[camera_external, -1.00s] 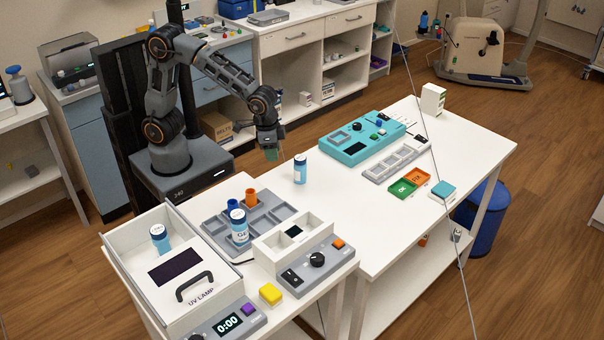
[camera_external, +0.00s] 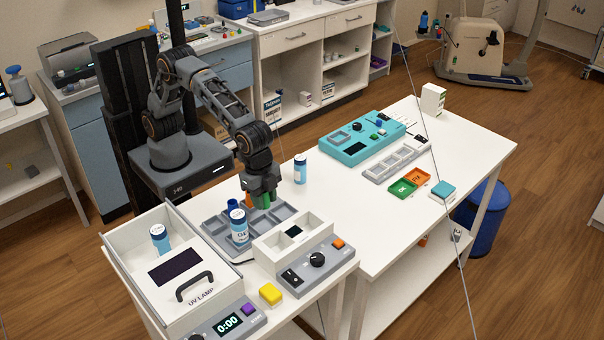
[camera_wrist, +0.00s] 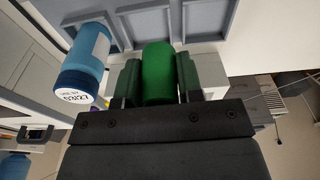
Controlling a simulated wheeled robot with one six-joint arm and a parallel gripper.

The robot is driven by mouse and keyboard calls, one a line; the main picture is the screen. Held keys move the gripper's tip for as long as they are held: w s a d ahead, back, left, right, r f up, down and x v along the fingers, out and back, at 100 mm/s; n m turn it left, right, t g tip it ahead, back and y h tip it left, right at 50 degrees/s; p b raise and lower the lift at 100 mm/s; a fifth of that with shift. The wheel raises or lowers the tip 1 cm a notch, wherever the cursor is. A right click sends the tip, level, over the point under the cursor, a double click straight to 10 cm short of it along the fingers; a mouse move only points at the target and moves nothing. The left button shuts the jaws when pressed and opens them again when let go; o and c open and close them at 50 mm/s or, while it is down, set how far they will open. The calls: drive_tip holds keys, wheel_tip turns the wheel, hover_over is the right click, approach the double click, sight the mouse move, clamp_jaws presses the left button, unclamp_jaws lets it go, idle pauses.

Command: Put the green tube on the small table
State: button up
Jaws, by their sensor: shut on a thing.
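My gripper (camera_external: 261,190) is shut on the green tube (camera_external: 264,200). It holds the tube pointing down over the back right part of the grey compartment tray (camera_external: 209,228). In the wrist view the tube (camera_wrist: 159,72) sits between the two fingers, and the tray (camera_wrist: 212,22) shows beyond it. I cannot tell whether the tube touches the tray. The tray lies on a small white table (camera_external: 316,307) in front of the long white table (camera_external: 455,150). Which one is the task's small table is unclear.
Another bottle (camera_external: 300,169) stands right of the arm. A white UV lamp box (camera_external: 128,262) is at left.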

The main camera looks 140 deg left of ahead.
drive_tip(key=shift+d+f, duration=0.3)
drive_tip(key=shift+d, duration=0.5)
drive_tip(key=shift+d+r+m, duration=0.3)
drive_tip(key=shift+d+r, duration=0.1)
drive_tip(key=s+d+r+m, duration=0.1)
drive_tip(key=s+d+r, duration=0.25)
drive_tip(key=r, duration=0.25)
drive_tip(key=s+d+r, duration=0.2)
drive_tip(key=s+r, duration=0.2)
drive_tip(key=r, duration=0.1)
drive_tip(key=s+f, duration=0.2)
drive_tip(key=s, duration=0.8)
drive_tip(key=s+f, duration=0.3)
drive_tip(key=s, duration=0.7)
drive_tip(key=p, duration=0.2)
hover_over(204, 218)
drive_tip(key=s, duration=0.1)
wheel_tip(204, 218, down, 9)
drive_tip(key=shift+a+r, duration=0.1)
drive_tip(key=shift+w+f, duration=0.2)
drive_tip(key=shift+f, duration=0.2)
drive_tip(key=shift+w+f, duration=0.2)
drive_tip(key=shift+f, duration=1.5)
